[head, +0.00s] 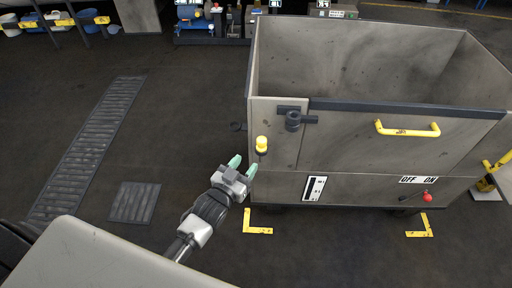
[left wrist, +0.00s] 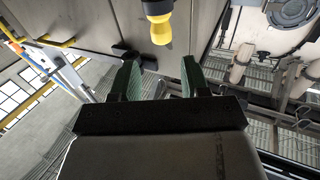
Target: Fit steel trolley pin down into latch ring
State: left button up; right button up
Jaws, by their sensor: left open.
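The steel trolley (head: 340,150) stands at right with its front panel facing me. A yellow-headed pin (head: 262,146) shows at the left part of its front panel; how it is held there I cannot tell. The dark latch fitting with a round ring-like part (head: 293,121) is above and right of the pin, near the top rim. My left gripper (head: 243,164) is open and empty, just below and left of the yellow head. In the left wrist view the yellow head (left wrist: 161,30) lies ahead of the open fingers (left wrist: 160,80), apart from them. My right gripper is out of view.
The trolley has a yellow handle (head: 408,130) and a red knob (head: 427,197) on its front. Yellow floor marks (head: 257,230) lie below. The floor left of the trolley is clear, with grates (head: 135,202).

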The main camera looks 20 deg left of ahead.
aim_at(259, 143)
pick_arm(q)
jog(key=w, duration=0.3)
jog(key=w+d, duration=0.1)
jog(key=w, duration=0.1)
jog(key=shift+r, duration=0.25)
jog(key=shift+w+d, duration=0.1)
jog(key=shift+w, duration=0.4)
jog(key=w, duration=0.3)
jog(key=shift+w+d+r+b, duration=0.2)
jog(key=shift+w+d+b, duration=0.1)
jog(key=shift+b, duration=0.05)
jog(key=shift+w, duration=0.45)
jog(key=c, duration=0.7)
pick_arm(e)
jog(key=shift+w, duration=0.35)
